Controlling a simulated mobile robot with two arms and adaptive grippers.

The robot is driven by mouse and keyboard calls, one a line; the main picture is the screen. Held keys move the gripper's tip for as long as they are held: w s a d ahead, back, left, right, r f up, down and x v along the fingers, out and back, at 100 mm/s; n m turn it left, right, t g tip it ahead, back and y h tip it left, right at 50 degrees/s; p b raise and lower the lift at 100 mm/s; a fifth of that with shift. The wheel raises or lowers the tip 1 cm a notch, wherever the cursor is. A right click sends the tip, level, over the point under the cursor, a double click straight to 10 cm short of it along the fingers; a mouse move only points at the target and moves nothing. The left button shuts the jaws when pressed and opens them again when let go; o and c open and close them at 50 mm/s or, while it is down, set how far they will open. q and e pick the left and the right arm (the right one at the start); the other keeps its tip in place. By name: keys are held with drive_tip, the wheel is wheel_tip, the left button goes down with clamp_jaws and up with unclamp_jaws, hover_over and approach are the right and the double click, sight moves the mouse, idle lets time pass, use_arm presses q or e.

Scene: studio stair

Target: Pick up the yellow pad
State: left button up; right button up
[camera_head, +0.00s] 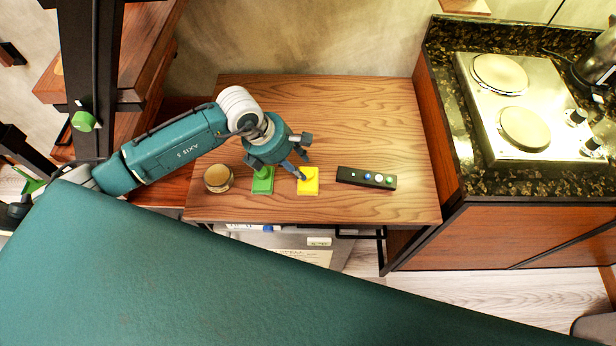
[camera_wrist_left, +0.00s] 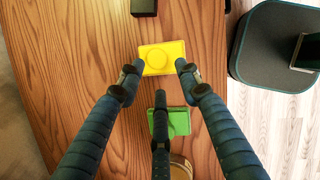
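The yellow pad (camera_head: 309,187) lies on the wooden table, with a round raised part in its middle. It also shows in the left wrist view (camera_wrist_left: 158,50). My left gripper (camera_head: 299,166) is over the pad's far left part and hides some of it in the head view. In the left wrist view my left gripper (camera_wrist_left: 160,68) is open, with two fingertips near the pad's left and right edges and the third finger on the green pad's side. I cannot tell whether the fingers touch the yellow pad. My right gripper is not in view.
A green pad (camera_head: 262,185) lies just left of the yellow pad, with a round jar (camera_head: 218,178) farther left. A black box with coloured buttons (camera_head: 367,178) lies to the right. The table's (camera_head: 350,120) back is clear. A counter with hotplates (camera_head: 525,127) stands right.

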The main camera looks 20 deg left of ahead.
sight(307, 173)
use_arm(q)
drive_tip(key=shift+w+d+f, duration=0.1)
drive_tip(key=shift+d+f, duration=0.1)
drive_tip(key=shift+f, duration=0.15)
drive_tip(key=shift+w+d+f+p, duration=0.2)
drive_tip(key=shift+f+p, duration=0.25)
drive_tip(key=shift+p, duration=0.05)
drive_tip(key=p+x, duration=0.1)
drive_tip(key=x, duration=0.2)
drive_tip(key=shift+w+d+f, duration=0.1)
drive_tip(key=shift+w+f, duration=0.05)
drive_tip(key=shift+w+d+f, duration=0.15)
drive_tip(key=shift+f, duration=0.25)
clamp_jaws()
